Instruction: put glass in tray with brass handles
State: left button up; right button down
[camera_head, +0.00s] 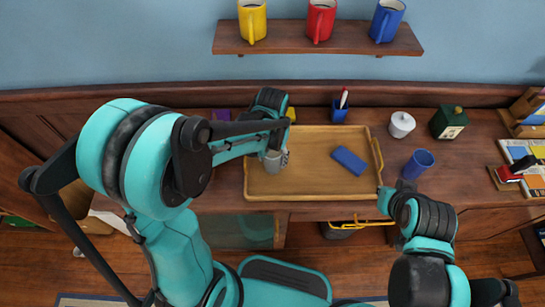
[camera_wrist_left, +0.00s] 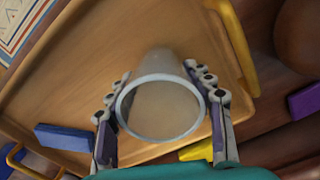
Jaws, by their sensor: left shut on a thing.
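My left gripper (camera_head: 284,159) is shut on a clear grey glass (camera_head: 272,163) at the left end of the wooden tray (camera_head: 320,185). In the left wrist view the glass (camera_wrist_left: 160,108) sits between the two fingers (camera_wrist_left: 162,120), its round rim facing the camera and tray wood behind it. I cannot tell whether its base touches the tray floor. The tray has brass-yellow handles; one shows at its right end (camera_head: 377,153). A blue block (camera_head: 349,160) lies inside the tray. My right arm's end (camera_head: 390,200) is near the tray's front right corner; its fingers are not clear.
A blue cup (camera_head: 418,163), a white lidded pot (camera_head: 402,124) and a dark green canister (camera_head: 448,122) stand right of the tray. A blue pen holder (camera_head: 340,110) stands behind it. Yellow, red and blue mugs sit on the wall shelf (camera_head: 345,38). The tray's middle is clear.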

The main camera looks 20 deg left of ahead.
pick_arm(q)
jog(key=o, duration=1.3)
jog(key=shift+r+p, duration=0.3)
notch_tip(320, 180, up, 11)
jog(key=p, duration=0.4)
jog(key=s+a+r+t, duration=0.2)
jog(key=s+t, duration=0.1)
jog(key=s, duration=0.1)
jog(key=s+a+r+n+t, duration=0.1)
jog(key=s+a+r+t, duration=0.1)
jog(key=s+r+t, duration=0.1)
jog(key=shift+s+a+t, duration=0.3)
jog(key=shift+s+t, duration=0.3)
jog(key=shift+s, duration=0.7)
jog(key=shift+r, duration=0.1)
